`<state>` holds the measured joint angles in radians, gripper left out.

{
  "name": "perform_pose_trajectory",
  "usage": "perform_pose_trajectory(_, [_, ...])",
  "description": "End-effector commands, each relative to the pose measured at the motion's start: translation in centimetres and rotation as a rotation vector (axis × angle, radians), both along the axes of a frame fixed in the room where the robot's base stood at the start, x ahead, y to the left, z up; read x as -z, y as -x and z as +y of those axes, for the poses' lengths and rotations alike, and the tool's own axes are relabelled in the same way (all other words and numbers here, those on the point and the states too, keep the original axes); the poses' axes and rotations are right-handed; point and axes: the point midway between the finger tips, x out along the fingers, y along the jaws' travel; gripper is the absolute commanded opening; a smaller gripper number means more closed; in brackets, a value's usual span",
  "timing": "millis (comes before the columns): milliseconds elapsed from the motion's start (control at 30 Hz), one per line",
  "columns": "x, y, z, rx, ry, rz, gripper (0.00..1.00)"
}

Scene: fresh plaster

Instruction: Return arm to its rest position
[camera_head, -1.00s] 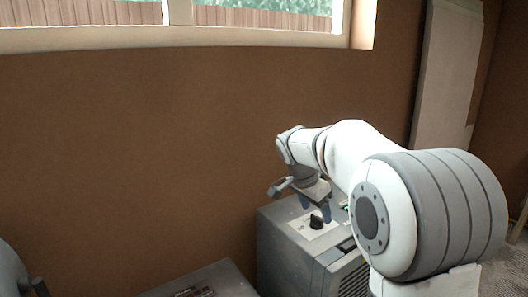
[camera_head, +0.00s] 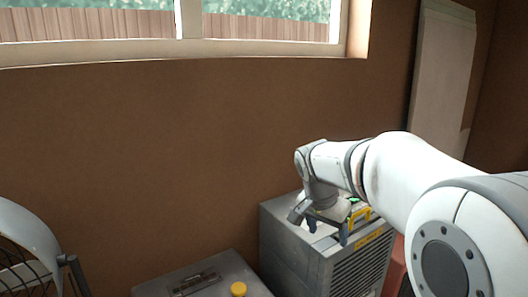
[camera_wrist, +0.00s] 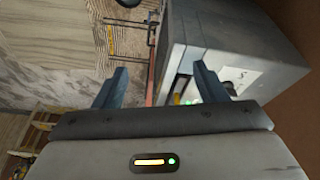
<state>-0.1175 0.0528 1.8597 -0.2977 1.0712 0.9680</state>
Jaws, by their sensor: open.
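My white arm reaches in from the right in the head view. My gripper (camera_head: 327,230) points down at the near top edge of a grey box-shaped machine (camera_head: 287,246). The gripper is open, and I see nothing between its fingers. In the wrist view the two blue-grey fingers (camera_wrist: 160,72) stand wide apart. The machine (camera_wrist: 262,42) is to the right there, its panel and a green light partly behind the right finger. Whether the fingers touch the machine, I cannot tell.
A second grey case (camera_head: 225,272) stands low at the front, and a caged fan-like device (camera_head: 28,240) is at the left. A brown plaster wall (camera_head: 150,150) with a window closes the back. A pale board (camera_head: 443,75) leans at the right.

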Motion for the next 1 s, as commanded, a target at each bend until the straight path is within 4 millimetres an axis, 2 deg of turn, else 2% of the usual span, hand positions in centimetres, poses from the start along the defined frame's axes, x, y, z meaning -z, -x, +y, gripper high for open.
perform_pose_trajectory(167, [-1.1, 5.1, -0.4, -0.160, -0.024, 0.035, 0.65])
perform_pose_trajectory(267, [-1.3, 9.2, -0.6, -0.291, -0.040, 0.056, 0.65])
perform_pose_trajectory(400, [-0.8, 15.2, -0.5, -0.494, -0.061, 0.070, 0.65])
perform_pose_trajectory(533, [0.2, 19.1, -0.2, -0.633, -0.070, 0.072, 0.65])
perform_pose_trajectory(700, [1.1, 21.3, -0.2, -0.724, -0.071, 0.069, 0.65])
perform_pose_trajectory(1000, [1.2, 21.4, -0.2, -0.730, -0.071, 0.069, 0.65])
